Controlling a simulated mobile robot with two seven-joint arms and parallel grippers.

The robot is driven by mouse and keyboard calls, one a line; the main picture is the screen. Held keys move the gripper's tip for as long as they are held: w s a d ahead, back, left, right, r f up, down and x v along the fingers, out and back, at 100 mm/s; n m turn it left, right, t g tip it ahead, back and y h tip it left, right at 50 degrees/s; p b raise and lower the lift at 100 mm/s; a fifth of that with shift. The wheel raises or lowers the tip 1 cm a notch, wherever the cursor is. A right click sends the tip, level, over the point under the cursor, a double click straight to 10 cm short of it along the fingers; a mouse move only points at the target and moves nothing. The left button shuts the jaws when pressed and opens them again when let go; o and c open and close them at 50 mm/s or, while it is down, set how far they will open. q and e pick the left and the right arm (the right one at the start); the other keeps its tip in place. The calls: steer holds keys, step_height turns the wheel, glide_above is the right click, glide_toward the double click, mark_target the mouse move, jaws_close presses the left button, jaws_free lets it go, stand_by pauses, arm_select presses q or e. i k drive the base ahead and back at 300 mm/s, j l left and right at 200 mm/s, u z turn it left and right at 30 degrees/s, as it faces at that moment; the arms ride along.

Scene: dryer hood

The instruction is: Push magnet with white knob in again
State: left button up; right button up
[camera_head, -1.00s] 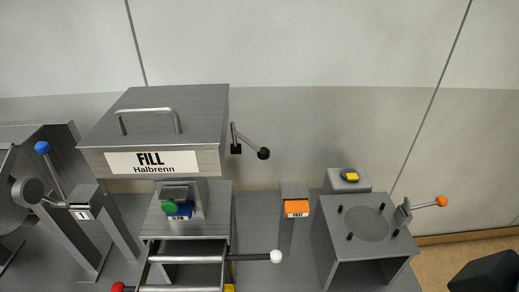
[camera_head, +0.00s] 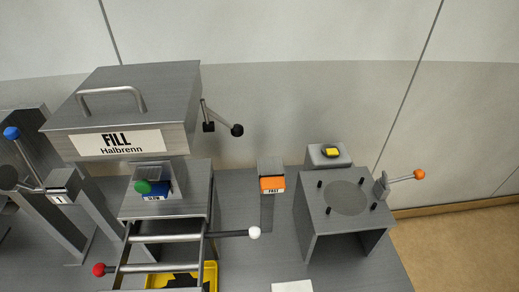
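The white knob (camera_head: 254,232) sits on the end of a short dark rod (camera_head: 230,234). The rod sticks out to the right from the metal rail frame (camera_head: 165,238) below the FILL hopper. Whether a magnet sits at the rod's inner end is hidden by the frame. Neither of my grippers shows in the head view, so nothing of mine is seen near the knob.
The FILL Halbrenn hopper (camera_head: 130,100) stands above the frame. A red knob (camera_head: 99,269) sticks out left, and a yellow tray (camera_head: 209,274) lies below. An orange FAST box (camera_head: 272,183) and a grey open stand (camera_head: 345,210) are to the right.

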mark_target(254, 232)
steer(key=l+u, duration=0.7)
steer(key=l, duration=0.2)
steer(key=k+j+u, duration=0.1)
steer(key=u, duration=0.85)
steer(key=l+z, duration=0.1)
steer(key=z, duration=0.9)
steer(key=k, duration=0.35)
steer(key=u, duration=0.95)
steer(key=i+l+z, duration=0.3)
steer(key=i, duration=0.25)
